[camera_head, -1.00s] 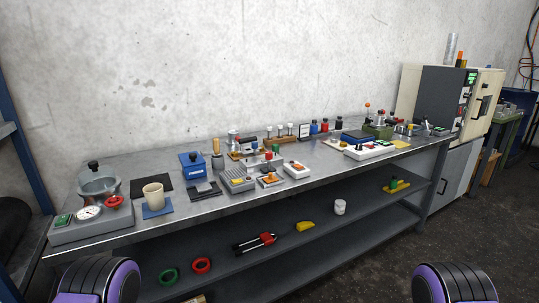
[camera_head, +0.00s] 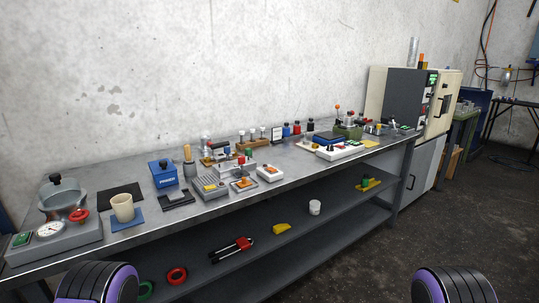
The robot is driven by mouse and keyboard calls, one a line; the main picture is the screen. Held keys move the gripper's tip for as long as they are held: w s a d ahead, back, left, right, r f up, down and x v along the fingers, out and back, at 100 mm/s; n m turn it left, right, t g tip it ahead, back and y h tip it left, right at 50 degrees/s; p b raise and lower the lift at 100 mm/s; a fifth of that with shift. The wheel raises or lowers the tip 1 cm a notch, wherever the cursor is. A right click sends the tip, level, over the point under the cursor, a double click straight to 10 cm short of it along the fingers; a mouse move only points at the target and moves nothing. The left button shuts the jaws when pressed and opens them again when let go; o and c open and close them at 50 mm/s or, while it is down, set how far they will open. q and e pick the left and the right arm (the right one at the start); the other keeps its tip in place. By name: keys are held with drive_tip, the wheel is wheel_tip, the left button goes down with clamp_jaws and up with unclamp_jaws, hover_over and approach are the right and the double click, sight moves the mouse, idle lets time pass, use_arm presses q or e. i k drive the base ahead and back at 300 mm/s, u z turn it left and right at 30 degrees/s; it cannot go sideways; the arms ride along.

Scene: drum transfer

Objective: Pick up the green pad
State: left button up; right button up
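I cannot tell for sure which green thing is the green pad. A small green panel (camera_head: 22,240) sits on the grey pot-and-gauge unit at the bench's left end. A green block-like fixture (camera_head: 349,132) stands toward the bench's right end. A small green piece (camera_head: 367,181) rests on a yellow base on the lower shelf. A green ring (camera_head: 146,290) lies low on that shelf, partly hidden by my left arm. Only black and purple parts of my arms show at the bottom corners. Neither gripper is in view, and both are away from the bench items.
The metal workbench (camera_head: 300,183) runs along the wall, crowded with small devices. A blue box (camera_head: 163,173) and beige cup (camera_head: 122,208) stand left of its middle. The lower shelf holds a red-and-black tool (camera_head: 232,250). A cabinet machine (camera_head: 405,95) stands at right. Floor at right is clear.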

sight(248, 152)
drive_tip(key=z, duration=1.45)
drive_tip(key=i, duration=1.95)
drive_tip(key=u, duration=3.1)
